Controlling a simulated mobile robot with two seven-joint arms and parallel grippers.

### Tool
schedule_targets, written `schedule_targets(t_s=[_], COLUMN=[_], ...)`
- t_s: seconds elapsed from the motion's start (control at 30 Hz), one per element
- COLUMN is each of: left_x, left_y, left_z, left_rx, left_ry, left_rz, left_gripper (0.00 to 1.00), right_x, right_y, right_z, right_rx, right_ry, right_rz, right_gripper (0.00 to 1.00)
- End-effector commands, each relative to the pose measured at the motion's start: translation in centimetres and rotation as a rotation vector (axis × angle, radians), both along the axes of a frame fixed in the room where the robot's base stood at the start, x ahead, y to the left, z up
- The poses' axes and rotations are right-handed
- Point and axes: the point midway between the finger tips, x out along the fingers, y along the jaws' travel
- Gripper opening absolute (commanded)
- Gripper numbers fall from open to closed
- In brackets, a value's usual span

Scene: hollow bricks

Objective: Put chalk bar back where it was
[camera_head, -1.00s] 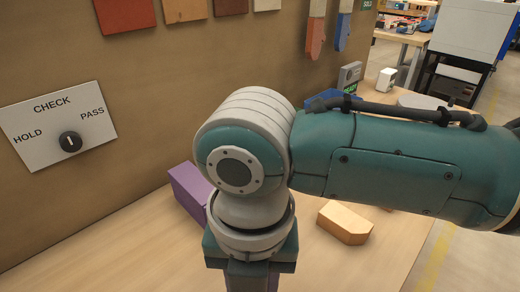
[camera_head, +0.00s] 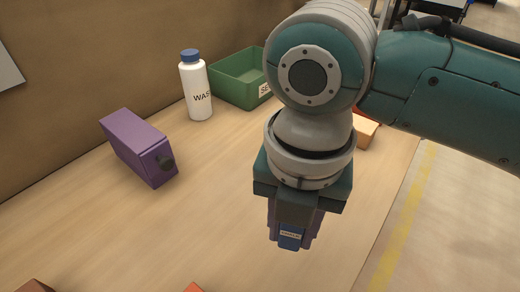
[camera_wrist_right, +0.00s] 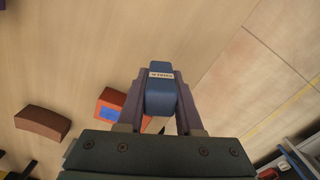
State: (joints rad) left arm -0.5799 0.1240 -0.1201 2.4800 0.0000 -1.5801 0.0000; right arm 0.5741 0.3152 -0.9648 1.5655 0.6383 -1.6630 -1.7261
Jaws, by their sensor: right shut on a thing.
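My right gripper (camera_head: 290,232) points down over the table and is shut on a small blue bar with a white label (camera_head: 290,238). In the right wrist view the blue bar (camera_wrist_right: 160,95) sits between the two purple-grey fingers of the right gripper (camera_wrist_right: 160,100). The bar seems to be held above the table. My left gripper is not in view.
A white bottle (camera_head: 196,88) and a green bin (camera_head: 240,76) stand behind. A tan brick (camera_head: 366,131) is partly behind my arm. A brown brick (camera_wrist_right: 42,122) and a red-orange brick (camera_wrist_right: 110,100) lie nearby. The table's middle is clear.

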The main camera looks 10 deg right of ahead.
Motion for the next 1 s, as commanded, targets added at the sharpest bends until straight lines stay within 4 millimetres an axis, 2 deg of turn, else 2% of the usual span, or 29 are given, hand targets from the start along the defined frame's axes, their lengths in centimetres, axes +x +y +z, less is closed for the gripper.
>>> schedule_targets(t_s=[0.03,0.1,0.27,0.47,0.9,0.93,1.0], left_x=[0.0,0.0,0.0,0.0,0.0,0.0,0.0], left_y=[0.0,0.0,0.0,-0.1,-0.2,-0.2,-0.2], left_z=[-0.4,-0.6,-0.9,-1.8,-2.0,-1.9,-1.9], left_rx=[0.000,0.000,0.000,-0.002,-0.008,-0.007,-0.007], left_ry=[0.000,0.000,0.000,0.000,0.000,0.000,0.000], left_rz=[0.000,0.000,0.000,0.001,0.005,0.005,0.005], left_gripper=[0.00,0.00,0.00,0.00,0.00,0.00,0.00], right_x=[-0.1,0.0,0.0,0.0,0.0,0.0,0.0], right_y=[0.0,0.0,0.0,0.0,0.0,0.0,0.0], right_z=[-1.2,-2.2,-3.5,-6.4,-7.1,-7.0,-7.0], right_rx=[-0.001,0.000,0.000,0.000,0.000,0.000,0.000], right_ry=[0.002,0.001,-0.001,0.000,-0.002,-0.002,-0.002], right_rz=[0.000,0.000,0.001,0.001,0.001,0.001,0.001], right_gripper=[0.00,0.00,0.00,0.00,0.00,0.38,0.46])
